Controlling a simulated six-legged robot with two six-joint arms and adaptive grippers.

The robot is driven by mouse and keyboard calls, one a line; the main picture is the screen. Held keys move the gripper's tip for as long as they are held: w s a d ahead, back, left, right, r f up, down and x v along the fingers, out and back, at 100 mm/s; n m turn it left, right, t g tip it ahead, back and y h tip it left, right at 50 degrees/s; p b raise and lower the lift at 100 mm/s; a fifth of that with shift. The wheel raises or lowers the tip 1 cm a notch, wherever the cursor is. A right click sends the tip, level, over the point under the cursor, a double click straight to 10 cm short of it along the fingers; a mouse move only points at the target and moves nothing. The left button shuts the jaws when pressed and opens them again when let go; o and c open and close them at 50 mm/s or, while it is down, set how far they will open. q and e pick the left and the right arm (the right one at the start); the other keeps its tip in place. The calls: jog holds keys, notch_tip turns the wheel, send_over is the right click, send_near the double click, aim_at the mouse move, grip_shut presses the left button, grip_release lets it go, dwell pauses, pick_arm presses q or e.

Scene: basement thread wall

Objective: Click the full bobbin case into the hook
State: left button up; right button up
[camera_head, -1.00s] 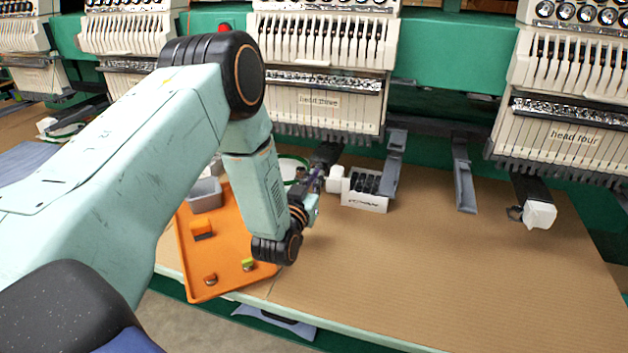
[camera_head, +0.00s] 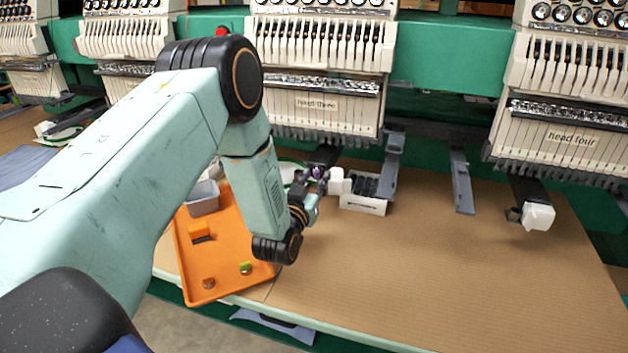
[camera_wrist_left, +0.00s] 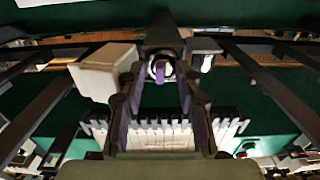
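My left gripper (camera_head: 318,182) is at the front end of the dark hook arm (camera_head: 323,155) under head three. In the left wrist view its two fingers (camera_wrist_left: 161,78), with purple inner faces, stand apart on either side of a round silver-rimmed piece with a purple middle (camera_wrist_left: 160,70). This looks like the bobbin case at the hook, in line with the arm's end. Whether the fingers touch it, and whether it is seated, I cannot tell. My right gripper is not in view.
An orange tray (camera_head: 225,250) holds a grey bin (camera_head: 203,197), an orange block (camera_head: 199,231) and two small cases, red (camera_head: 208,284) and green (camera_head: 246,268). A white block (camera_head: 338,181) and a white box with dark slots (camera_head: 364,206) stand close right of the gripper.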

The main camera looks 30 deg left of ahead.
pick_arm(q)
jog(key=shift+s, duration=0.1)
jog(key=v, duration=1.1)
jog(key=shift+s+d, duration=0.2)
jog(key=shift+s, duration=0.2)
